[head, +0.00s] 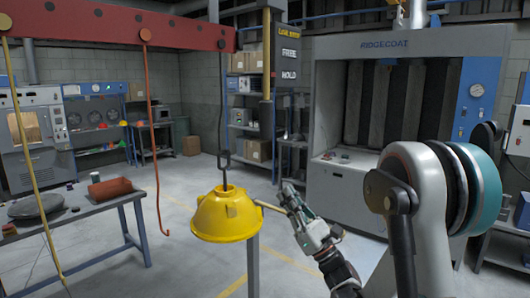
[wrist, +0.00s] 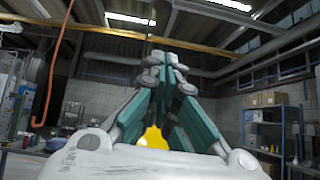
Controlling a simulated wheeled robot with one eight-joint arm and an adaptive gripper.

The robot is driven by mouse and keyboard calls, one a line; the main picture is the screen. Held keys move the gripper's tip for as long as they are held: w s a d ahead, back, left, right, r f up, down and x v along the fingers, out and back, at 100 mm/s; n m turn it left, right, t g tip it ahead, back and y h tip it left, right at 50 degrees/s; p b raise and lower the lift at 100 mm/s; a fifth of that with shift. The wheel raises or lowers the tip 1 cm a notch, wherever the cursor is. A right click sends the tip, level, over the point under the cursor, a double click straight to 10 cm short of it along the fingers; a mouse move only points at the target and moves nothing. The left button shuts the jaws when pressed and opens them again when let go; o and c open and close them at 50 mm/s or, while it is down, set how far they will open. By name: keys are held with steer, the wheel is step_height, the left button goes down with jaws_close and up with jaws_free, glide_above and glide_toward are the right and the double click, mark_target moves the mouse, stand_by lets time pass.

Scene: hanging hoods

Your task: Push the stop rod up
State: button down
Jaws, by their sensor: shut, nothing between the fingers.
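A yellow dome-shaped hood (head: 226,214) hangs open side down from a dark hook (head: 224,160) on a thin line below the red beam. A short pale rod (head: 268,206) sticks out from the hood's right side toward my gripper; I cannot tell for certain that it is the stop rod. My gripper (head: 289,190) is shut and empty, just right of the hood, its fingers pointing up and left by the rod's outer end. I cannot tell whether they touch. In the wrist view the closed fingers (wrist: 164,68) hide most of the yellow hood (wrist: 153,138).
A red beam (head: 118,27) crosses the upper left, with an orange hooked rod (head: 152,130) and a yellow line below it. A workbench (head: 92,210) stands left. A grey booth (head: 400,215) stands behind right. A post stands below the hood.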

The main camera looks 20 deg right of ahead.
mark_target(271, 134)
steer(key=w+a+r, duration=0.2)
steer(key=r, duration=0.3)
steer(key=w+a+r+n+p, duration=0.1)
steer(key=w+a+r, duration=0.1)
steer(key=r, duration=0.3)
steer(key=shift+w+a+r+y, duration=0.25)
steer(key=shift+w+r+y, duration=0.15)
steer(key=shift+w, duration=0.15)
steer(key=shift+r, duration=0.1)
step_height(271, 134, up, 7)
steer(key=p, duration=0.3)
steer(key=shift+w, duration=0.1)
steer(key=shift+d+f, duration=0.1)
steer(key=shift+f, duration=0.1)
